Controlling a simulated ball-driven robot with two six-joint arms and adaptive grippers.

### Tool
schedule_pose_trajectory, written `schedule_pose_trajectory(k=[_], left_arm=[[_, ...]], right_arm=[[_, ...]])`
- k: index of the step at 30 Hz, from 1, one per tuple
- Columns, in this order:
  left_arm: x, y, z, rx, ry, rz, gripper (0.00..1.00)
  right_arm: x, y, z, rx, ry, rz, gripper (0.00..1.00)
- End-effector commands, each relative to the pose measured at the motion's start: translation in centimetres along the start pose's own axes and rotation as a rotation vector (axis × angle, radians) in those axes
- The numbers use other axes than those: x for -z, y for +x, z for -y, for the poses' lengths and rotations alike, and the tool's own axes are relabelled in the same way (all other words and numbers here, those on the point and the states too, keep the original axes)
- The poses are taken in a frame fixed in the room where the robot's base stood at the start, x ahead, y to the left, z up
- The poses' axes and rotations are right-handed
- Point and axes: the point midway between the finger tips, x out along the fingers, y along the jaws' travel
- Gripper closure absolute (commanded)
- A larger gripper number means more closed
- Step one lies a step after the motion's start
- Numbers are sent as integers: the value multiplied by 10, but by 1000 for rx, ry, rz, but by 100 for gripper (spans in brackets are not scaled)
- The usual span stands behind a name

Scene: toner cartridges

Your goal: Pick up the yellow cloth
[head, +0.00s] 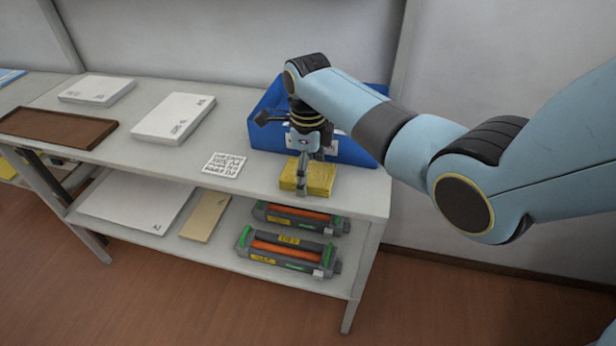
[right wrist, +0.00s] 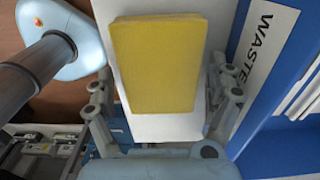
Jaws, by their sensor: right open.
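The yellow cloth (head: 316,179) is a flat, folded block lying on the top shelf near its front edge, at the right end. My right gripper (head: 302,182) is over it, pointing down, and covers part of it in the head view. In the right wrist view the cloth (right wrist: 158,62) lies between the two spread fingers of the right gripper (right wrist: 163,110), with a gap on each side. The gripper is open and holds nothing. My left gripper is not in view.
A blue bin (head: 352,149) labelled WASTE stands right behind the cloth. A printed white card (head: 224,165) lies to the left, with white boxes (head: 174,118) and a brown tray (head: 58,128) farther left. Toner cartridges (head: 288,251) lie on the lower shelf.

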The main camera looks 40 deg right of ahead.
Motion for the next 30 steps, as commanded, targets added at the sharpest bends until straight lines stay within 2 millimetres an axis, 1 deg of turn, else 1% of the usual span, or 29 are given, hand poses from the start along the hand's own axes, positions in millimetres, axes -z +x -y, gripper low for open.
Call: schedule_pose_trajectory(k=[2, 8, 11, 16, 25, 28, 30], left_arm=[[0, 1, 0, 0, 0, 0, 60], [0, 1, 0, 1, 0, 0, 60], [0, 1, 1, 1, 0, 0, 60], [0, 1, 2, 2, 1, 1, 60], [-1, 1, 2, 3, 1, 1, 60], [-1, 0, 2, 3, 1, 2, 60], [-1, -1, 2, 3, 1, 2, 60]], right_arm=[[0, 5, 0, 1, -1, 1, 12], [0, 5, 0, 1, -1, 1, 12], [0, 5, 0, 1, -1, 1, 23], [0, 5, 0, 1, -1, 1, 46], [0, 4, 0, 1, -1, 1, 47], [0, 0, 0, 1, 0, 1, 47], [0, -7, 0, 2, 0, 1, 47]])
